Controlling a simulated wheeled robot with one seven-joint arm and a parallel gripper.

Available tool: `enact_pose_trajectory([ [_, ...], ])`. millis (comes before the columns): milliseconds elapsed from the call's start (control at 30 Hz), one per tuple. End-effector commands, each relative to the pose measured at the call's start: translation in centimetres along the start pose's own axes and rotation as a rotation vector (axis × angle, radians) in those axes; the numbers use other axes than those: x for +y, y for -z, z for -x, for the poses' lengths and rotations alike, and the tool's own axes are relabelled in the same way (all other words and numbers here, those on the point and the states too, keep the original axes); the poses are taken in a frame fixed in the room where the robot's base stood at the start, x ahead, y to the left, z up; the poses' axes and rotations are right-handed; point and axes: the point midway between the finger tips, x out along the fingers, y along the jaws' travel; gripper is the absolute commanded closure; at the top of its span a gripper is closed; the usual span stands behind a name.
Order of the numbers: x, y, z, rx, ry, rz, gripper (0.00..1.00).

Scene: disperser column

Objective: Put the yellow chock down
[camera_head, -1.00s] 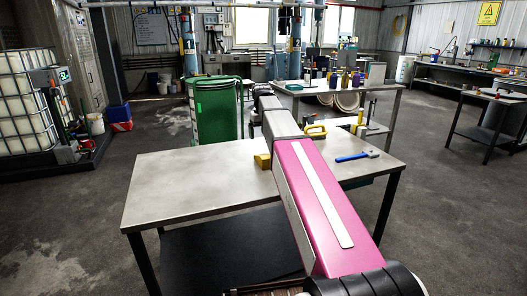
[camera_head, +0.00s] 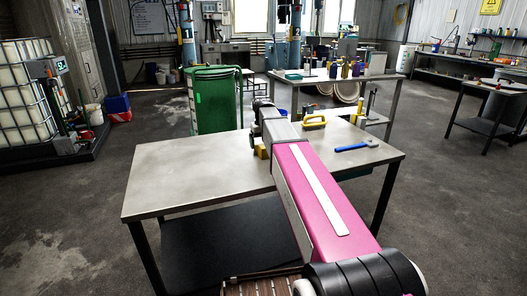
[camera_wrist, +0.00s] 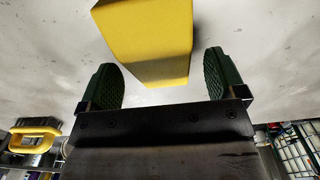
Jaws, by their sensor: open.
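The yellow chock (camera_head: 262,152) is on the grey table (camera_head: 180,185), partly hidden behind my arm in the head view. In the wrist view the yellow chock (camera_wrist: 150,40) is a plain block in front of my gripper (camera_wrist: 160,80). The two green finger pads stand apart, one to each side of the chock's near end. A gap shows between the chock and each pad. My gripper is open and holds nothing. In the head view the fingertips are hidden behind my arm.
A yellow-handled tool (camera_head: 314,121) and a blue-handled hammer (camera_head: 355,146) lie on the table's right part. The table's left half is clear. A green bin (camera_head: 218,100) stands behind the table. A second table with bottles (camera_head: 345,70) is farther back.

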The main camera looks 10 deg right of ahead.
Motion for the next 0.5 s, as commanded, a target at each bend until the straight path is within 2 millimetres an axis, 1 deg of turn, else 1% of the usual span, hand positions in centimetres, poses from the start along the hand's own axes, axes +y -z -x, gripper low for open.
enact_pose_trajectory([
  [33,-0.03,-0.05,-0.61,-0.001,0.000,0.000,0.11],
  [100,-0.03,-0.04,-1.12,0.000,0.000,0.000,0.11],
  [333,-0.04,-0.01,-1.28,0.001,0.000,0.000,0.11],
  [367,-0.04,0.00,-1.27,0.001,0.000,0.000,0.17],
  [400,-0.04,0.00,-1.27,0.001,0.000,0.000,0.30],
  [467,-0.04,-0.01,-1.27,0.001,0.000,0.000,0.50],
  [500,-0.04,-0.01,-1.26,0.001,0.000,0.000,0.63],
])
